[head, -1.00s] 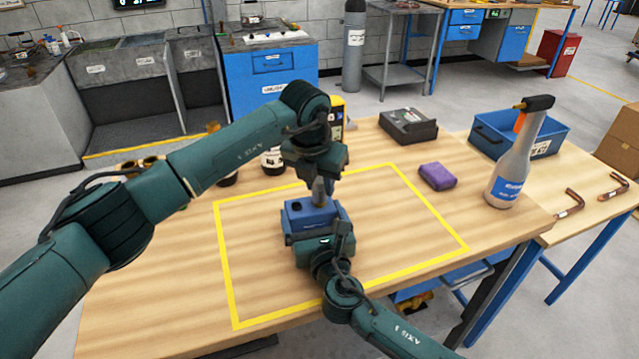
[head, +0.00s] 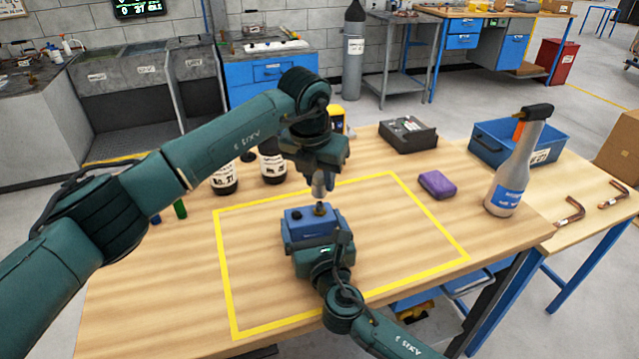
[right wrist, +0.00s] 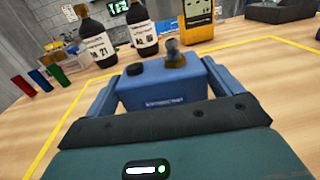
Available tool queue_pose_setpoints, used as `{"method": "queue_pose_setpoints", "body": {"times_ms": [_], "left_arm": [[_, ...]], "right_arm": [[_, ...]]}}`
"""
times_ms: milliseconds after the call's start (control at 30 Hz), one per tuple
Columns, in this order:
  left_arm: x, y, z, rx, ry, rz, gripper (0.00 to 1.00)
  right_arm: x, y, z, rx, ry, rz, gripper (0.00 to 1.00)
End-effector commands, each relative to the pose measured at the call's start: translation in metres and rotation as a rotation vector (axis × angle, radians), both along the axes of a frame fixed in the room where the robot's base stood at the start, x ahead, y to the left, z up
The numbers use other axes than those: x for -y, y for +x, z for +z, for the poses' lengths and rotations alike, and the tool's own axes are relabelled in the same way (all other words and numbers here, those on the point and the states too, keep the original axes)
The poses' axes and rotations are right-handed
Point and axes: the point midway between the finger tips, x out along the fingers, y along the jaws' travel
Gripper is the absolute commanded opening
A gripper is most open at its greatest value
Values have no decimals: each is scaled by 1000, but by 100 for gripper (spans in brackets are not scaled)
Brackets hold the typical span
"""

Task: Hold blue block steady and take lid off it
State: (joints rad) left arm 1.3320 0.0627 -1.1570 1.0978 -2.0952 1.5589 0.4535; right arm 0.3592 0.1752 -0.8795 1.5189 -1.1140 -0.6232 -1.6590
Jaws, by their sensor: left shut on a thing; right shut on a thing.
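The blue block (head: 308,224) stands on the table inside the yellow outline, with a dark knob and a brass-coloured fitting on top. It also shows in the right wrist view (right wrist: 160,90), between the two fingers of my right gripper. My right gripper (head: 317,240) is shut on the block from the near side. My left gripper (head: 320,190) is shut, pointing down just above the fitting. A grey piece at its tips seems to be the lid, largely hidden by the fingers. A small gap shows between it and the fitting.
Black bottles with white labels (head: 272,165) and a yellow meter (right wrist: 199,20) stand behind the block. A purple block (head: 437,184) lies to the right, near a spray bottle (head: 508,175) and a blue bin (head: 485,152). The outlined area right of the block is clear.

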Motion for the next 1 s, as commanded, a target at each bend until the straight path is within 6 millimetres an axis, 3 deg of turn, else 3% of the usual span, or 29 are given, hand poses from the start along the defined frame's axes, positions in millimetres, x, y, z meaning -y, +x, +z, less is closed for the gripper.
{"method": "queue_pose_setpoints", "body": {"times_ms": [133,367,400,500,767,1000], "left_arm": [[0,1,19,3,-1,0,0],[0,0,21,0,-1,0,0],[0,0,21,0,-1,0,0],[0,0,21,0,-1,0,0],[0,0,21,0,-1,0,0],[0,0,23,0,-1,0,0]], "right_arm": [[0,0,-1,-2,-3,0,50],[0,0,-1,-2,-3,0,50],[0,0,-1,-2,-3,0,93],[0,0,-1,-2,-2,0,100],[1,-2,-1,-1,-1,0,100],[9,-38,-2,-3,-2,1,100]]}}
